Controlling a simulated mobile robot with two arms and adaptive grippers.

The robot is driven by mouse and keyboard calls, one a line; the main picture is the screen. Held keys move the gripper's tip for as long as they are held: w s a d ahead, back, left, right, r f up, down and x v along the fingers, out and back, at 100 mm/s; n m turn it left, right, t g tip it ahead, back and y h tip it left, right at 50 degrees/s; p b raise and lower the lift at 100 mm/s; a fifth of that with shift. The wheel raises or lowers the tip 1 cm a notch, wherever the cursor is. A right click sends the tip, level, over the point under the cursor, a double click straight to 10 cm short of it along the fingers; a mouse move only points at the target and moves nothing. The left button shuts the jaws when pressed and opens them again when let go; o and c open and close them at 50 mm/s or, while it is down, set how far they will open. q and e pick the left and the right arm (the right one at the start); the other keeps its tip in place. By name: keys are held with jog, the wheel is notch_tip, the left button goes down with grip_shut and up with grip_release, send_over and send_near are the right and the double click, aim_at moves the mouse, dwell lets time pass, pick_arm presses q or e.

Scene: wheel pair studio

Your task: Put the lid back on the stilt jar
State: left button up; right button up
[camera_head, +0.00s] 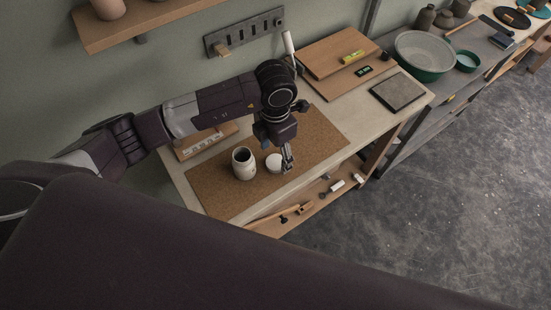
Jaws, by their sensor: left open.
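The stilt jar (243,164) is a cream, open-topped jar with a dark inside. It stands upright on the brown cork mat (217,199). A small white round lid (273,161) lies just right of the jar. My left gripper (287,166) points down at the lid's right side, with its fingers open. Whether a finger touches the lid is too small to tell. My right gripper is not in view.
A wooden board (325,50) with a small yellow level (351,57) lies at the back of the bench. A dark square slab (398,92) is at the right. A lower shelf (263,229) holds several small tools. A wall shelf (150,20) hangs upper left.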

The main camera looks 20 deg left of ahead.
aim_at(275, 163)
pick_arm(q)
jog(key=shift+f, duration=1.35)
jog(key=shift+c, duration=0.2)
jog(key=c, duration=0.7)
